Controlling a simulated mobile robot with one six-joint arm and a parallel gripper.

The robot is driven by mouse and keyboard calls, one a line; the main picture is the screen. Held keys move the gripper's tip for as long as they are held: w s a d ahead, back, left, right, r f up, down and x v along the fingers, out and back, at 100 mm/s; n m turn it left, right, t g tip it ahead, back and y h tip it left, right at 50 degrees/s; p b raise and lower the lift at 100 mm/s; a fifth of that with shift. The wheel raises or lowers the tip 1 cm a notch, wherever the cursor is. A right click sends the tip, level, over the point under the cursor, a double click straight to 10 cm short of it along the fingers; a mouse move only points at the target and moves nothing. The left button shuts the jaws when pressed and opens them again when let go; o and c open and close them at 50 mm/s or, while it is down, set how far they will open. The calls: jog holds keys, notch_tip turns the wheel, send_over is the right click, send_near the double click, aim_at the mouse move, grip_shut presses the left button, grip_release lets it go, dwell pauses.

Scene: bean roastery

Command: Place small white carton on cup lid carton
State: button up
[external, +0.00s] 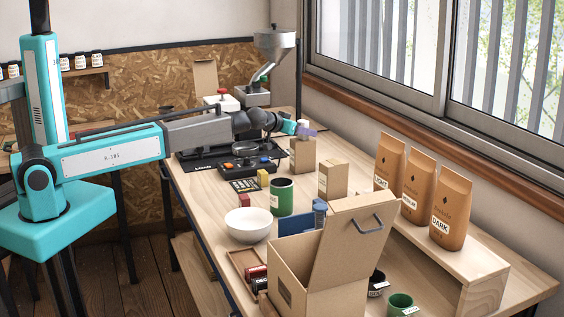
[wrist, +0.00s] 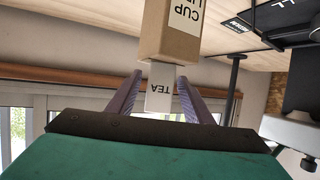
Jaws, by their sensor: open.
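The small white carton (wrist: 161,88), marked TEA, sits between the two fingers of my gripper (wrist: 160,78) in the wrist view, with a gap visible beside it. In that view, which is upside down, it meets the top end of the brown cup lid carton (wrist: 168,42) and appears to stand on it. In the external view the cup lid carton (external: 302,157) stands on the table below my gripper (external: 304,131). The white carton (external: 303,123) is only a small pale patch there, mostly hidden by my gripper. My gripper is open.
Another brown carton (external: 333,180) stands close by, to the right. A black scale (external: 243,164) is to the left. A green canister (external: 282,196), a white bowl (external: 248,224) and an open cardboard box (external: 312,282) are nearer the camera. Brown bags (external: 419,188) line a wooden shelf (external: 465,262).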

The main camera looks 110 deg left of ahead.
jog(key=shift+s+d+r+b, duration=0.25)
jog(key=shift+d+b, duration=0.1)
jog(key=shift+d, duration=0.25)
jog(key=b+v, duration=0.2)
jog(key=v, duration=0.8)
jog(key=shift+d, duration=0.3)
jog(key=shift+s+r, duration=0.1)
jog(key=shift+s, duration=0.05)
